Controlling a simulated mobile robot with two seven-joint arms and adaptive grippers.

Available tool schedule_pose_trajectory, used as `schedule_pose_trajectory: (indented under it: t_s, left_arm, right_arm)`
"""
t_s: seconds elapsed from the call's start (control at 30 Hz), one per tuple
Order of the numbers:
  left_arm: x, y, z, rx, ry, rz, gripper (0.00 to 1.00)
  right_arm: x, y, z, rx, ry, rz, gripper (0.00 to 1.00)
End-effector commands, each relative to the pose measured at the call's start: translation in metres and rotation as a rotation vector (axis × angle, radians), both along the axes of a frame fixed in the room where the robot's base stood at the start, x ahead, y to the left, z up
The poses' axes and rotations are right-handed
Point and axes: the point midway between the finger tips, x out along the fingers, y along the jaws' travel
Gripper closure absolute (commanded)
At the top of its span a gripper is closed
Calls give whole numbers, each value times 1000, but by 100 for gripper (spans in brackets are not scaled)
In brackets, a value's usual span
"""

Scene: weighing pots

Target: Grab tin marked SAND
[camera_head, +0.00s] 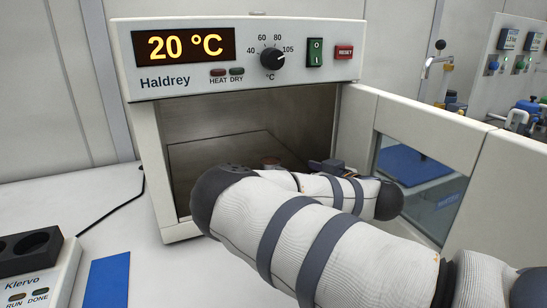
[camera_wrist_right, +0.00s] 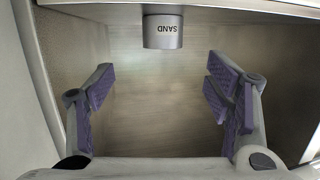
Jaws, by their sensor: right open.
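In the head view my right arm reaches into the open oven (camera_head: 235,55) and largely hides the gripper. A small reddish-brown round top (camera_head: 270,162) shows behind the arm; I cannot tell if it is the tin. My left gripper is out of view.
The oven door (camera_head: 422,120) stands open to the right, close beside my arm. The chamber walls and upper edge limit room around the gripper. A Klervo device (camera_head: 35,275) and a blue mat (camera_head: 107,280) lie at the left front. Taps stand at the back right.

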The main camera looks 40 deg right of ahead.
Motion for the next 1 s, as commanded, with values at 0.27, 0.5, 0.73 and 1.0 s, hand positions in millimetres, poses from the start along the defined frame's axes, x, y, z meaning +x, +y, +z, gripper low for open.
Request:
schedule_pose_trajectory:
  t_s: [0.27, 0.5, 0.73, 1.0]
  left_arm:
    - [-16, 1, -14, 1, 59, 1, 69]
    - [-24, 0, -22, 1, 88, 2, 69]
    - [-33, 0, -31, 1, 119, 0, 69]
    - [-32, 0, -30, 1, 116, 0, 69]
  right_arm:
    - [44, -3, -17, -1, 12, 7, 27]
    - [79, -7, -23, 0, 9, 4, 27]
    - [115, -10, -29, -1, 5, 2, 27]
    - [118, -11, -25, 0, -1, 0, 36]
